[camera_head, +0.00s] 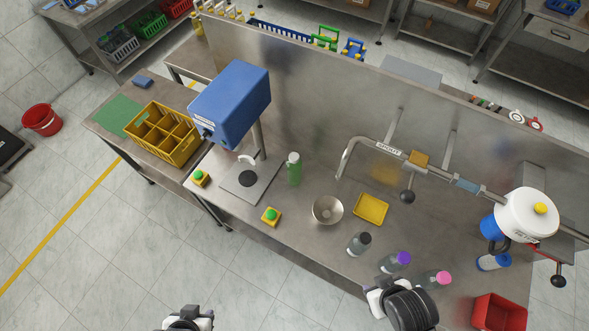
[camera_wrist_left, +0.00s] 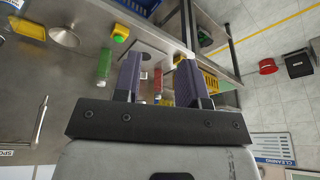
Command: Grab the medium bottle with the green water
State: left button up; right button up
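The bottle with green water (camera_head: 294,168) has a white cap and stands upright on the steel table, right of the blue capping machine. It also shows in the left wrist view (camera_wrist_left: 104,64), left of my fingers and apart from them. My left gripper (camera_wrist_left: 157,70) is open, with two dark fingers apart and nothing held between them. In the head view my left arm's end (camera_head: 187,319) shows at the bottom edge, in front of the table. My right arm's end (camera_head: 400,304) is over the front edge at right; its fingers cannot be made out.
The blue machine (camera_head: 230,102) stands left of the bottle, with green buttons (camera_head: 199,177) (camera_head: 271,215) near it. A metal bowl (camera_head: 328,209) and yellow tray (camera_head: 371,208) lie right. Bottles with dark (camera_head: 359,243), purple (camera_head: 396,262) and pink caps (camera_head: 435,279) stand farther right.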

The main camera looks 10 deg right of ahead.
pick_arm(q)
jog(key=o, duration=1.2)
jog(key=shift+c, duration=0.2)
